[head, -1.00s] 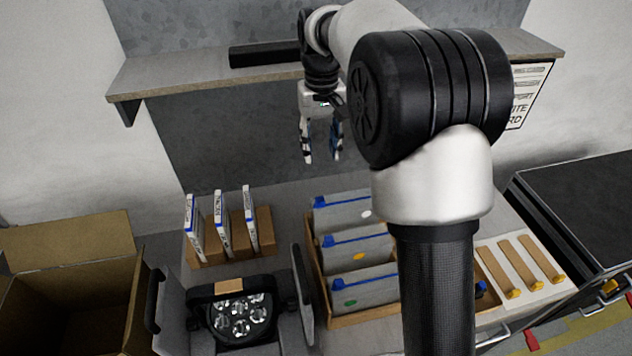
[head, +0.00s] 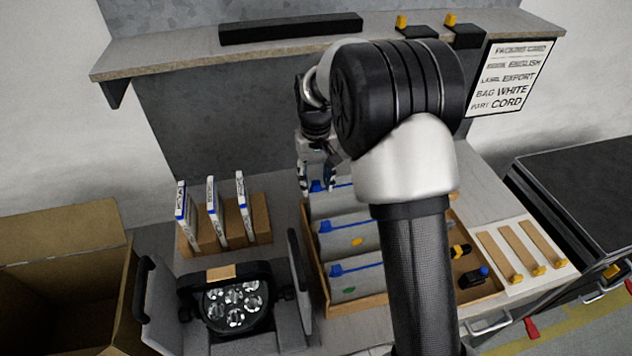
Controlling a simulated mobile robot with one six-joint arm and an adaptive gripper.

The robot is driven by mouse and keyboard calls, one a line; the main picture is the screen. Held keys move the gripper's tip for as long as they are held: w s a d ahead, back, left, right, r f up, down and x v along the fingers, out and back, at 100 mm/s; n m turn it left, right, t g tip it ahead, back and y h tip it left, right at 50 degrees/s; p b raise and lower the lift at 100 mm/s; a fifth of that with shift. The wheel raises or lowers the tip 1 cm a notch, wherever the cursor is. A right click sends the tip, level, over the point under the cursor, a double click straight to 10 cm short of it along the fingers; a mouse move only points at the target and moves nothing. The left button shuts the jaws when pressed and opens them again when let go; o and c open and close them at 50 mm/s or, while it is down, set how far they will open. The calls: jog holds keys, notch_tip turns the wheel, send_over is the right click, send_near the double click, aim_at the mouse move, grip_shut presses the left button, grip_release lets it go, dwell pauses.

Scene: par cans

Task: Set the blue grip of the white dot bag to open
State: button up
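The white dot bag (head: 320,206) is the rearmost of three grey bags in a wooden tray. Its dot is hidden behind my arm now, but showed in the earlier view. Its blue grip (head: 317,186) is at the left end of the blue top strip, partly covered by my gripper. My gripper (head: 317,187) points down at the left end of this bag, fingers apart, one on each side of the grip as seen here. I cannot tell whether the fingers touch it.
Bags with an orange dot (head: 357,241) and a green dot (head: 349,290) stand in front, in the tray (head: 360,309). Left are upright white booklets (head: 213,212), a par can (head: 235,301) and an open carton (head: 65,235). A shelf (head: 160,58) and a card (head: 508,78) are behind.

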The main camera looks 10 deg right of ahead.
jog(key=shift+f, duration=0.1)
jog(key=shift+c, duration=0.4)
grip_shut()
jog(key=shift+d, duration=0.1)
dwell(0.3)
